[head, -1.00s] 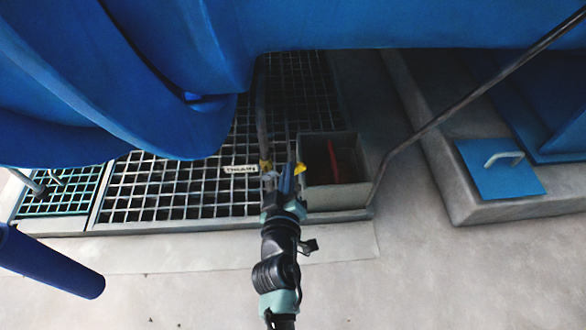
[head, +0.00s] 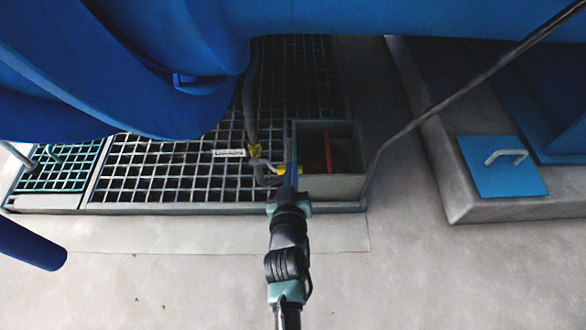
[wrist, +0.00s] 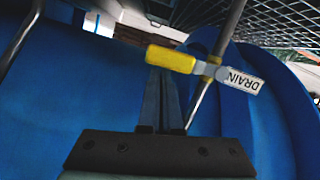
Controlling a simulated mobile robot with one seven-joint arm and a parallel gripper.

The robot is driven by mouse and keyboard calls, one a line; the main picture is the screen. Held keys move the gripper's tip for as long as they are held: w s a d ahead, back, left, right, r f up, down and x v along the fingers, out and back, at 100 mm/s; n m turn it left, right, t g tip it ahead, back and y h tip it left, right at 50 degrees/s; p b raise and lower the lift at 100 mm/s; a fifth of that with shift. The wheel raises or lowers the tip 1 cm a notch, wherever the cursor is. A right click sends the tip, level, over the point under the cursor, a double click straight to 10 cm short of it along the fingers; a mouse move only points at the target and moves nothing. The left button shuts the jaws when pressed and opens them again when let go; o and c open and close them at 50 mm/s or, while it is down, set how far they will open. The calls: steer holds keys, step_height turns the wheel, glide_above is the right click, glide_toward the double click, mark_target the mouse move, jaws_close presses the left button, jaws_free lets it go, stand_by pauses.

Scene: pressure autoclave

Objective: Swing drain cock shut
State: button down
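The drain cock has a yellow lever (wrist: 171,59) running left from the pipe in the wrist view. Its white DRAIN tag (wrist: 240,81) sticks out on the other side. In the head view the lever (head: 280,169) is at the lower end of the drain pipe (head: 249,105), left of the open pit, with the tag (head: 228,152) to the left. My gripper (wrist: 160,78) looks shut and empty, its fingers close together, tips right at the lever's edge. In the head view my gripper (head: 291,172) covers part of the lever. Whether they touch, I cannot tell.
A square pit (head: 342,185) with a red part inside stands right of my gripper. Floor grating (head: 160,180) lies around the pipe. The blue vessel (head: 330,22) hangs above. A thin dark rod (head: 445,98) slants on the right. The floor in front is clear.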

stand_by(0.7)
steer(key=s+r+p, duration=0.6)
steer(key=s+p, duration=0.1)
steer(key=s, duration=0.3)
steer(key=shift+p, duration=0.35)
